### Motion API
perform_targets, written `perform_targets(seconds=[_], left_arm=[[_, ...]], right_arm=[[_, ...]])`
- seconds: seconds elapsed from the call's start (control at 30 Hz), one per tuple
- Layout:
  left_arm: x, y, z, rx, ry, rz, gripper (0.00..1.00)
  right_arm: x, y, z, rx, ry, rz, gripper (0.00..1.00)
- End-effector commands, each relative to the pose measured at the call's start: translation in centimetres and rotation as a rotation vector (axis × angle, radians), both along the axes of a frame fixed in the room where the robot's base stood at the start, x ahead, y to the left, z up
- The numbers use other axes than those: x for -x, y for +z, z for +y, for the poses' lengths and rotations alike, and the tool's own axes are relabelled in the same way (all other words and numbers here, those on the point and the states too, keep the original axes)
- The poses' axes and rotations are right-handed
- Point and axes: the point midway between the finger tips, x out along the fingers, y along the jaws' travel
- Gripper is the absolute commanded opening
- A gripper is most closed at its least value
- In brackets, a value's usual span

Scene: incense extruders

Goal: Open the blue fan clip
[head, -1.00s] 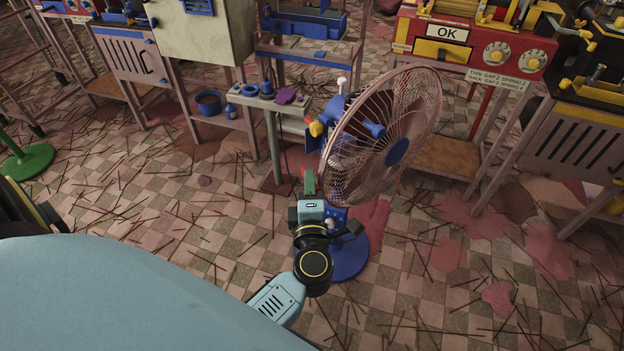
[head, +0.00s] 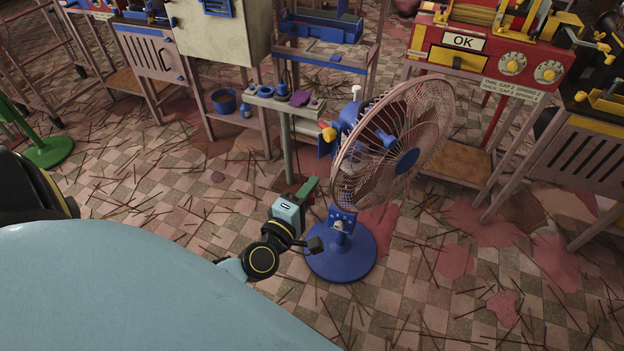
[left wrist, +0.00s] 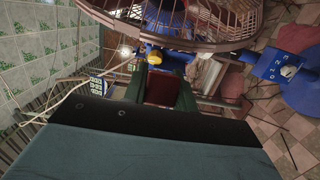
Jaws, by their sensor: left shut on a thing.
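The fan (head: 392,140) stands on a blue round base (head: 345,255), its wire cage tilted and facing right. A blue housing with a yellow knob (head: 329,134) is behind the cage; the knob also shows in the left wrist view (left wrist: 155,57). I cannot make out for certain which part is the blue clip. My left gripper (head: 309,186) is low, beside and left of the fan's stem, pointing up and right. In the left wrist view its green fingers (left wrist: 160,82) are shut on a dark red piece (left wrist: 160,90), below the knob in the picture. My right gripper is not in view.
A small grey table (head: 278,104) with blue parts stands behind the fan. A red machine with an OK sign (head: 464,41) is at the back right. A green round base (head: 48,152) is at the left. Tiled floor with scattered sticks lies open at the front right.

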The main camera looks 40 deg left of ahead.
Motion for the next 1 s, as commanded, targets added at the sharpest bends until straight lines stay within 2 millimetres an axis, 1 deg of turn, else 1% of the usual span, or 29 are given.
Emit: perform_targets(seconds=[0.5,0.53,0.67,1.0], left_arm=[[0.05,-0.04,0.04,0.001,-0.019,0.001,0.00],[0.05,-0.04,0.04,0.001,-0.018,0.001,0.31],[0.06,-0.03,0.05,0.001,-0.018,0.001,0.48],[0.33,-0.05,0.04,0.000,-0.017,0.001,0.49]], right_arm=[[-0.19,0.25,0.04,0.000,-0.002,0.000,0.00],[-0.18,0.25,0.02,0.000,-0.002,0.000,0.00],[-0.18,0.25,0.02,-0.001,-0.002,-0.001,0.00],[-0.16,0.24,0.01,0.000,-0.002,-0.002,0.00]])
